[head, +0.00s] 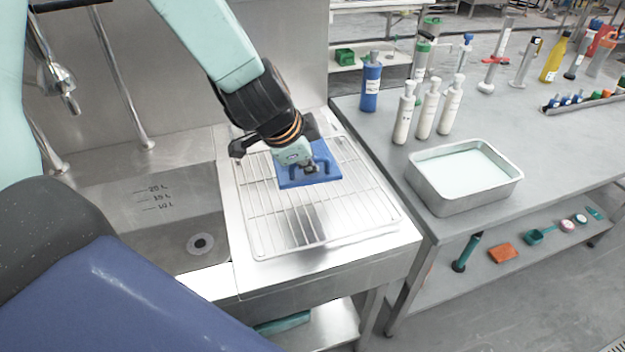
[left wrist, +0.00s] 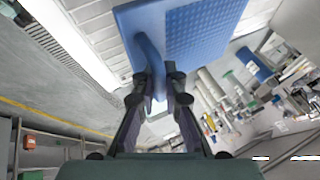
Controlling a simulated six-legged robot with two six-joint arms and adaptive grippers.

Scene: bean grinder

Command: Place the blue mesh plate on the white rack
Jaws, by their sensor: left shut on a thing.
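The blue mesh plate (head: 318,172) is at the end of my left arm in the head view, over the far part of the white wire rack (head: 280,218). My left gripper (head: 310,168) is shut on the plate. In the left wrist view the plate (left wrist: 200,38) fills the top, with its raised blue handle between the fingertips of the gripper (left wrist: 158,80). The rack lies on the steel drainboard beside the sink. I cannot tell whether the plate touches the rack. My right gripper is not in view.
The sink (head: 170,215) is left of the rack. A grey table to the right holds a steel tray (head: 462,178), white bottles (head: 428,110) and a blue bottle (head: 371,85). The near half of the rack is clear.

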